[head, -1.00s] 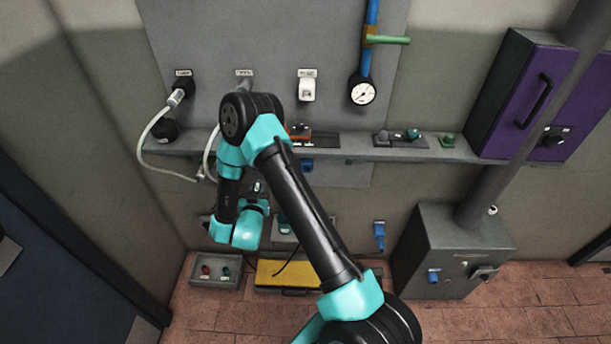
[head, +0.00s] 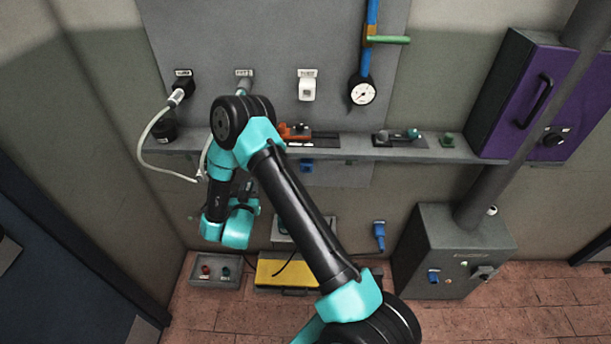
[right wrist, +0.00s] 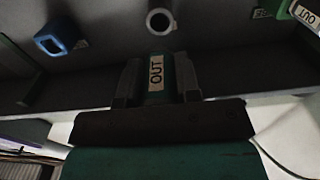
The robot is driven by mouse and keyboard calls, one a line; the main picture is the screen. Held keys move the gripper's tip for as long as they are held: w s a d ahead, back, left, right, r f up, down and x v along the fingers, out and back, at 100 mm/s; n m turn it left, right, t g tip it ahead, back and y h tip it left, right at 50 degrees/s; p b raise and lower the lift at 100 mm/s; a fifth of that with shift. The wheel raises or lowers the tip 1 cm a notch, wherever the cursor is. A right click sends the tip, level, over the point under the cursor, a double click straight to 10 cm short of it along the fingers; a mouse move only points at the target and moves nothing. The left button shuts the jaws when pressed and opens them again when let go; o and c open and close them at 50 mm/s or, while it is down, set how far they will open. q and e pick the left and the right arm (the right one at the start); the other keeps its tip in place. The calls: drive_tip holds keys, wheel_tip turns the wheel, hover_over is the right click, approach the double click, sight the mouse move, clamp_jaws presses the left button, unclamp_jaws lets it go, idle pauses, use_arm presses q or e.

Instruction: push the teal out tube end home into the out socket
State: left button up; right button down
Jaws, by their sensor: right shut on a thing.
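In the right wrist view my right gripper (right wrist: 158,82) is shut on the teal out tube end (right wrist: 156,92), whose white label reads OUT. Straight ahead of it is a round hole with a pale rim (right wrist: 160,21), apart from the tube end; I see no readable name on it. At the top right a green piece (right wrist: 287,9), cut off by the frame, bears a white label that seems to read OUT upside down. I cannot tell which of these is the out socket. In the head view my right arm hides the gripper's fingers and the tube end. My left gripper is not in view.
A blue socket (right wrist: 62,37) is at the upper left of the wrist view. In the head view a grey shelf (head: 350,150) runs along the wall. A pale hose (head: 146,150) hangs at its left. A yellow-topped case (head: 285,273) and a grey tray (head: 198,283) are low down.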

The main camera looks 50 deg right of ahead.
drive_tip(key=shift+x, duration=2.4)
drive_tip(key=shift+x, duration=1.45)
idle(1.0)
drive_tip(key=c, duration=0.8)
unclamp_jaws()
drive_tip(key=shift+o, duration=0.2)
drive_tip(key=v, duration=1.7)
drive_tip(key=shift+s+a, duration=0.15)
drive_tip(key=shift+a, duration=0.1)
